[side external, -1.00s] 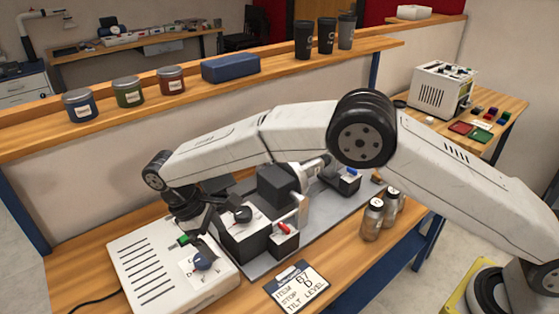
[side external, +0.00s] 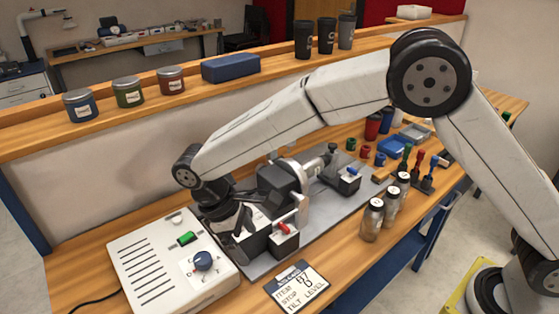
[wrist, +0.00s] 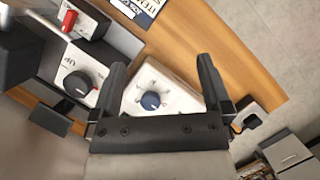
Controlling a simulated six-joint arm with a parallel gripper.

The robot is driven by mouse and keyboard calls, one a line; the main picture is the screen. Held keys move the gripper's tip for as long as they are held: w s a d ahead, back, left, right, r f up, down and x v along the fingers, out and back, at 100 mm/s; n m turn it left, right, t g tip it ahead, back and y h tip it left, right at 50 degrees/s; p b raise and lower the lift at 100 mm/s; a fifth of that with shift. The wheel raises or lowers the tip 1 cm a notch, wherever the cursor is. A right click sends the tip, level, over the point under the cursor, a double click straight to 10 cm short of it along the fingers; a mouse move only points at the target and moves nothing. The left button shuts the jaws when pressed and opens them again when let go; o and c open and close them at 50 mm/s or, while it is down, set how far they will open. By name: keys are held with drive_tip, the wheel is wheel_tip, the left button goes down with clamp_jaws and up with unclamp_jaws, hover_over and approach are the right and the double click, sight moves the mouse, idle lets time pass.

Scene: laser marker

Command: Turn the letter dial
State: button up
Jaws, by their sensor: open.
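A black knob (wrist: 78,83) sits on a white face with dark markings, on a dark block left of my fingers in the wrist view. A blue knob (side external: 203,260) sits on the white box (side external: 150,268); in the wrist view the blue knob (wrist: 151,101) shows between my fingers, further off. My gripper (wrist: 161,75) is open and empty, fingers wide apart. In the side view my gripper (side external: 238,228) hangs over the dark block, right of the white box.
A red-handled lever (side external: 283,228) is beside the dark block. A green switch (side external: 186,239) is on the white box. A card (side external: 297,287) lies at the bench front. Metal-lidded jars (side external: 373,220) stand to the right. Bare bench lies between card and jars.

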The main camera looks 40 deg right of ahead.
drive_tip(key=shift+s+d+r, duration=0.25)
drive_tip(key=shift+s, duration=0.3)
drive_tip(key=shift+r, duration=0.15)
wheel_tip(320, 180, up, 7)
idle(0.9)
drive_tip(key=s+d+f+m+t+y, duration=0.1)
drive_tip(key=s+d+f+m+t, duration=0.1)
drive_tip(key=d, duration=0.6)
drive_tip(key=s+d+f+m+t+y, duration=0.1)
drive_tip(key=s+d+f+m+t, duration=0.1)
drive_tip(key=d, duration=0.5)
drive_tip(key=s+d+f+m+t+y, duration=0.1)
drive_tip(key=s+d+f+m, duration=0.2)
drive_tip(key=s+d+m, duration=0.2)
drive_tip(key=s+d, duration=0.1)
drive_tip(key=d, duration=0.2)
drive_tip(key=shift+d+f+t, duration=0.2)
drive_tip(key=shift+d+t, duration=0.15)
drive_tip(key=shift+t, duration=0.05)
